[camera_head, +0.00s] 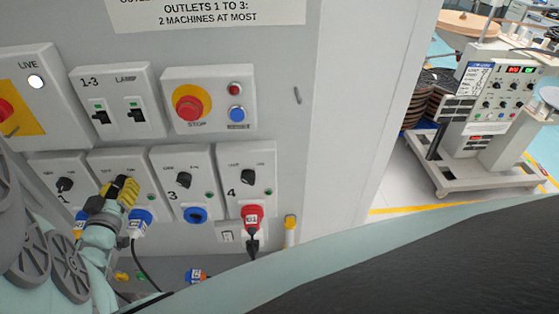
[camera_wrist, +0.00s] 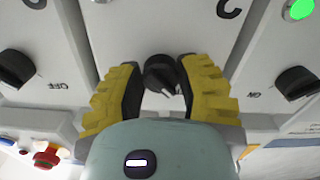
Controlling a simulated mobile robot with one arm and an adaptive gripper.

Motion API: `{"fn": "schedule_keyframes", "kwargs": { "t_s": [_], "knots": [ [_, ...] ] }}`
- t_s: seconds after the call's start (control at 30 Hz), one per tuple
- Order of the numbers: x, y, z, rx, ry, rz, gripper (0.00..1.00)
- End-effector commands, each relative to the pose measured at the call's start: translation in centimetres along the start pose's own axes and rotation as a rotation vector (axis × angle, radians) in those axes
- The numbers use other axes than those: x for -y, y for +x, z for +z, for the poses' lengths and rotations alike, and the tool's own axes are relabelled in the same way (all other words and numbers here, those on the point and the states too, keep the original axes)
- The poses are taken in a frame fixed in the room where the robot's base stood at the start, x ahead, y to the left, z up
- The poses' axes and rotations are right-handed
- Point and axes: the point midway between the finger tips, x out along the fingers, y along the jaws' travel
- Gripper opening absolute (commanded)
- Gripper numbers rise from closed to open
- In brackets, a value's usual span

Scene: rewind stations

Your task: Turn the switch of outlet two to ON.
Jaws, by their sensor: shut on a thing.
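The outlet two panel (camera_head: 140,165) is second from left in the lower row. Its black switch (camera_wrist: 163,75) sits between the yellow fingers of my gripper (camera_wrist: 163,85) in the wrist view, which shows the panel upside down. My gripper (camera_head: 122,189) is shut on this switch and hides most of it in the head view. The switch's white mark points down and slightly right in the wrist view, towards the OFF side. Outlet two's lamp (camera_head: 152,197) looks dark. A blue plug (camera_head: 140,220) is in its socket.
Outlet one's switch (camera_wrist: 297,80) and outlet three's switch (camera_wrist: 17,68) flank my fingers closely. Outlet one's lamp (camera_wrist: 300,9) glows green. A red-and-yellow STOP button (camera_head: 189,106) and two lamp switches (camera_head: 118,114) are above. A red plug (camera_head: 252,216) is in outlet four.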

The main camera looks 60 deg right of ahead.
Motion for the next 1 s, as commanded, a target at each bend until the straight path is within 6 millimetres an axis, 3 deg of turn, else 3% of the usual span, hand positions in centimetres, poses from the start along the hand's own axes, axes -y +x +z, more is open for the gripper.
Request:
{"fn": "schedule_keyframes", "kwargs": {
  "t_s": [0.13, 0.67, 1.0],
  "knots": [
    [0.0, 0.01, 0.01, 0.001, 0.0, 0.0, 0.0],
    [0.04, -0.02, 0.3, 0.006, 0.075, -0.002, 0.0],
    [0.06, 0.04, 0.52, 0.004, 0.309, 0.003, 0.0]
  ]
}}
